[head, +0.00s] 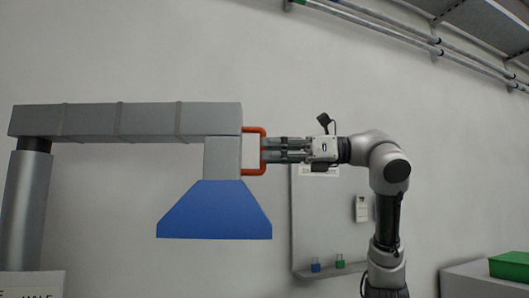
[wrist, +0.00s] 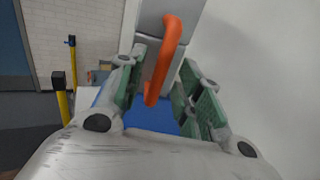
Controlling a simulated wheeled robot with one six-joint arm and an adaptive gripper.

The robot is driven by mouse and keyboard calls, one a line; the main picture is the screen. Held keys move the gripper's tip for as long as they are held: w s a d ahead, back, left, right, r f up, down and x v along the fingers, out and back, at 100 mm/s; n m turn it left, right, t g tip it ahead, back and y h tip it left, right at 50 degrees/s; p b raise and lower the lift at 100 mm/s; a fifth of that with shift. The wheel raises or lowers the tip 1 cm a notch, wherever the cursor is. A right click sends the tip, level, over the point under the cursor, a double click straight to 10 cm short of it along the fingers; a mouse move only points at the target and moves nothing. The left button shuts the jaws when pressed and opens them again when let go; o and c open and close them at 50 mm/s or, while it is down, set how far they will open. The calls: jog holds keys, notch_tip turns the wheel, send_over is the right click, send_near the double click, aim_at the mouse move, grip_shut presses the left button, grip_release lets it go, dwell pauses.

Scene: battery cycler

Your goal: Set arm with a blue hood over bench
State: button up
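The blue hood (head: 214,212) hangs under the end of a grey jointed extraction arm (head: 130,120) in the head view. An orange handle (head: 263,131) stands on the right side of the arm's end, above the hood. My gripper (head: 272,150) reaches it from the right, with its fingertips at the handle. In the wrist view the orange handle (wrist: 165,60) passes between the green-padded fingers of my gripper (wrist: 160,82), with gaps showing on both sides. The fingers are apart. Part of the blue hood (wrist: 150,121) shows beneath and behind the fingers.
A grey post (head: 26,205) carries the arm at the left. A board with small bottles (head: 328,265) is behind my arm. A green box (head: 510,265) sits at the lower right. Yellow posts (wrist: 62,100) stand at the left in the wrist view. The bench is not clearly seen.

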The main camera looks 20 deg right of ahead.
jog(key=shift+v, duration=2.55)
